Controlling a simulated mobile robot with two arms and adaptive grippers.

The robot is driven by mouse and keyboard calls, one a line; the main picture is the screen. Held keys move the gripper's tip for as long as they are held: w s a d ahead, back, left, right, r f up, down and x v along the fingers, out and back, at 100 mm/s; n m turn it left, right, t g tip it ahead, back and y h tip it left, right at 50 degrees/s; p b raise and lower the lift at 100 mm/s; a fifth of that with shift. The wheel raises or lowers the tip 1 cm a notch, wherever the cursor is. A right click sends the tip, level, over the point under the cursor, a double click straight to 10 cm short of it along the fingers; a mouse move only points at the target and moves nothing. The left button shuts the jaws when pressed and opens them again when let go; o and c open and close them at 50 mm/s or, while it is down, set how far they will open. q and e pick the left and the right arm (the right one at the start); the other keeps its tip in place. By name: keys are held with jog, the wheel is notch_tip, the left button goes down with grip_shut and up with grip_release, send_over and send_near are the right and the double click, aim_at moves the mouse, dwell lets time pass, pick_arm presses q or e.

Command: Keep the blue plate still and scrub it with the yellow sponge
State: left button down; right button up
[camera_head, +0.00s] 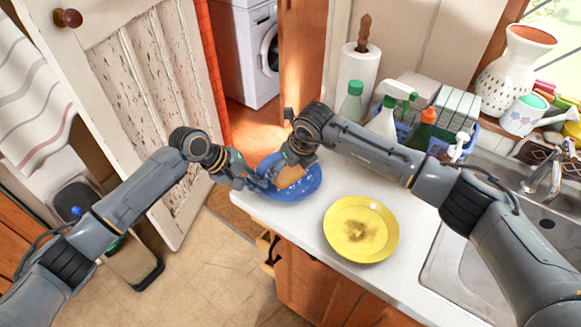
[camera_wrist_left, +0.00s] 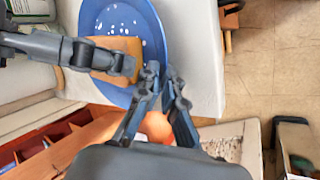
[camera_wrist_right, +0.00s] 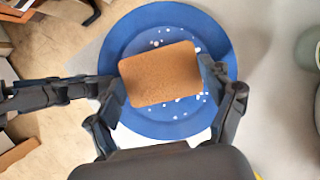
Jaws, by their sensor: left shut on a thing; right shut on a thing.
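The blue plate (camera_head: 301,187) lies near the left end of the white counter, with several white specks on it. They show clearly in the right wrist view on the plate (camera_wrist_right: 140,33). My left gripper (camera_head: 262,182) is shut on the plate's rim, which also shows in the left wrist view (camera_wrist_left: 155,85). The sponge (camera_wrist_right: 160,75), yellow-brown, is between the fingers of my right gripper (camera_wrist_right: 168,88), shut on it, over the plate. The sponge partly shows in the head view (camera_head: 290,177). Whether it touches the plate's surface is hard to tell.
A yellow plate (camera_head: 362,228) with a brown stain lies on the counter to the right. Behind are a paper towel roll (camera_head: 357,78), spray bottles (camera_head: 386,115) and a blue caddy (camera_head: 466,140). The sink (camera_head: 500,235) is at the right. The counter's front edge is close to the plates.

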pick_arm(q)
jog(key=shift+d, duration=0.1)
pick_arm(e)
jog(key=shift+s+d, duration=0.3)
jog(key=shift+d, duration=0.15)
jog(key=shift+w+d, duration=0.3)
jog(key=shift+w, duration=0.1)
jog(key=shift+s+a, duration=0.65)
jog(key=shift+s, duration=0.2)
jog(key=shift+w+d+f, duration=0.1)
jog(key=shift+w+d, duration=0.6)
jog(key=shift+w, duration=0.2)
jog(key=shift+s+a, duration=0.7)
jog(key=shift+s, duration=0.25)
jog(key=shift+w+d, duration=0.35)
jog(key=shift+w, duration=0.15)
jog(key=shift+r, duration=4.35)
